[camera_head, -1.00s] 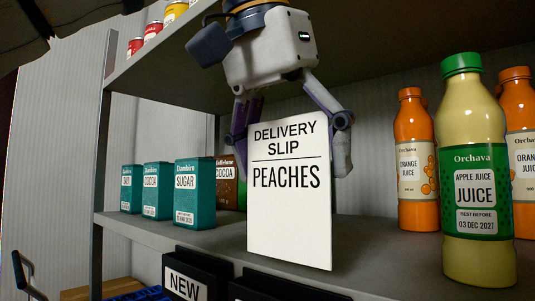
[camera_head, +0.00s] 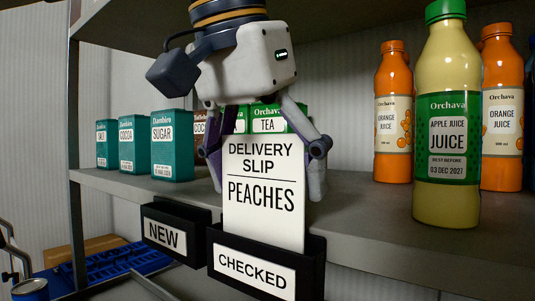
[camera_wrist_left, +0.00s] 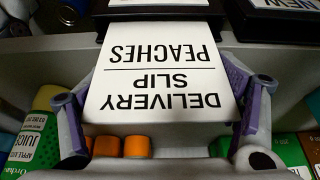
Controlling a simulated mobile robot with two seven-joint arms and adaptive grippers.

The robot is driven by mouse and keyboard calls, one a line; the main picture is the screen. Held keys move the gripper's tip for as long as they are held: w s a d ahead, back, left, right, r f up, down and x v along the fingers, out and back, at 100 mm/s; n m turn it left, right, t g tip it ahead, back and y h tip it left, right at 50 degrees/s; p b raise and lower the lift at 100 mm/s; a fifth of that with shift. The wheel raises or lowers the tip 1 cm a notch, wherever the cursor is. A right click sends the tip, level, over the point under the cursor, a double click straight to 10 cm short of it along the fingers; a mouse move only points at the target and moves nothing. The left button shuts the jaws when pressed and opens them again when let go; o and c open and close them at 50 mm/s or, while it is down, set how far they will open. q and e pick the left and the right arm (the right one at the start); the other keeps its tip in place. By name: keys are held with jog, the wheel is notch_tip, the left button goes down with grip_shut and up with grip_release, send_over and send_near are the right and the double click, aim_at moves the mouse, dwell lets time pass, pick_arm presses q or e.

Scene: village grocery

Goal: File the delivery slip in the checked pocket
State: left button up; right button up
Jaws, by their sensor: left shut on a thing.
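The delivery slip (camera_head: 262,200) is a white card reading "DELIVERY SLIP PEACHES". My left gripper (camera_head: 265,172) is shut on its upper part, with a finger at each side edge. The slip stands nearly upright at the checked pocket (camera_head: 314,270), a black holder with a white "CHECKED" label on the shelf front. The slip's lower end is hidden behind the pocket's front wall, so it appears to be inside the mouth. In the left wrist view the slip (camera_wrist_left: 155,75) lies between both fingers (camera_wrist_left: 163,100) and runs up to the black rim. My right gripper is not in view.
A similar black pocket labelled "NEW" (camera_head: 206,217) sits just left. Teal boxes (camera_head: 171,150) stand on the shelf behind. Juice bottles (camera_head: 447,130) stand at the right. An upper shelf (camera_head: 120,22) hangs close above my gripper. A blue crate (camera_head: 118,264) is low at the left.

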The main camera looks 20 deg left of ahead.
aim_at(258, 140)
pick_arm(q)
jog(key=shift+f, duration=0.15)
jog(key=o, duration=0.7)
jog(key=v, duration=0.7)
jog(key=shift+r, duration=0.3)
